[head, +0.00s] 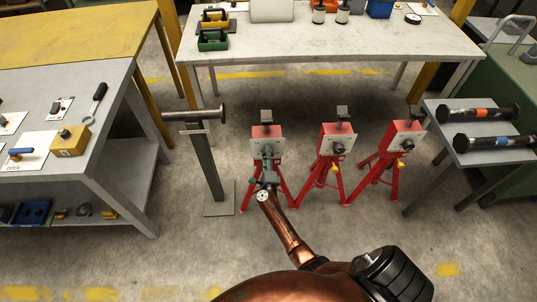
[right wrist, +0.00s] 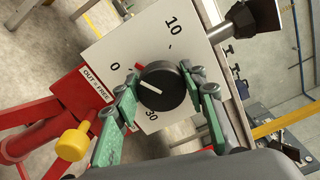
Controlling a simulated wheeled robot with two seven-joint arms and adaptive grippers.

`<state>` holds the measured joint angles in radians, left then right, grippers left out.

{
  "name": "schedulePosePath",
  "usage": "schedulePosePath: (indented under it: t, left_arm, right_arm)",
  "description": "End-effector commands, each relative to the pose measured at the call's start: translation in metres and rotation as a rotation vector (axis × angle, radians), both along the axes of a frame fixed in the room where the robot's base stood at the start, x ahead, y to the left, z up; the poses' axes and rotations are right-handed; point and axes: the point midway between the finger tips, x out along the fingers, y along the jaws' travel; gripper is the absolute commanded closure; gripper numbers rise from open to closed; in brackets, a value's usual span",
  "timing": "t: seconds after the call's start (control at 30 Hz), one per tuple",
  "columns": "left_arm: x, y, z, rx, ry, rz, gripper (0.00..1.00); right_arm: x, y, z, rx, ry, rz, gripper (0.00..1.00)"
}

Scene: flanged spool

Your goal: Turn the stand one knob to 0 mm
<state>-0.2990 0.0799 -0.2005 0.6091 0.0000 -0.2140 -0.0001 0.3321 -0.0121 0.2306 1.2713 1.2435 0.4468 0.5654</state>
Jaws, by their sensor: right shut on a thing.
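The leftmost red stand (head: 262,132) has a pale dial plate facing me. My right gripper (head: 266,165) is in front of that plate. In the right wrist view the plate (right wrist: 100,42) carries the marks 0, 10 and 30. My right gripper (right wrist: 160,82) is shut on the black knob (right wrist: 158,92), one green-padded finger on each side. The knob's white line points left and slightly up, roughly toward the 0. The fingers hide part of the knob's rim. My left gripper is not in view.
Two more red stands (head: 334,140) (head: 397,140) stand to the right. A post with a roller (head: 205,160) is close on the left. A yellow knob (right wrist: 73,144) juts from the stand's side. A grey bench (head: 62,185) is at the left.

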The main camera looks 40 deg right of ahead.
Motion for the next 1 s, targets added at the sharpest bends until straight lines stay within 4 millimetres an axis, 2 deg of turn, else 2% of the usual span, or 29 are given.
schedulePosePath:
  t: [0.1,0.4,1.0]
  left_arm:
    - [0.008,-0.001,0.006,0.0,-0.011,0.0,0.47]
    - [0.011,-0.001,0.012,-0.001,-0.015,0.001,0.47]
    - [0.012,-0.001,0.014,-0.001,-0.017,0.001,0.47]
  right_arm:
    - [0.0,0.002,0.001,-0.07,0.045,0.001,0.86]
    - [0.0,0.001,-0.002,-0.194,0.122,0.002,0.86]
    - [-0.001,0.001,-0.004,-0.236,0.148,0.001,0.86]
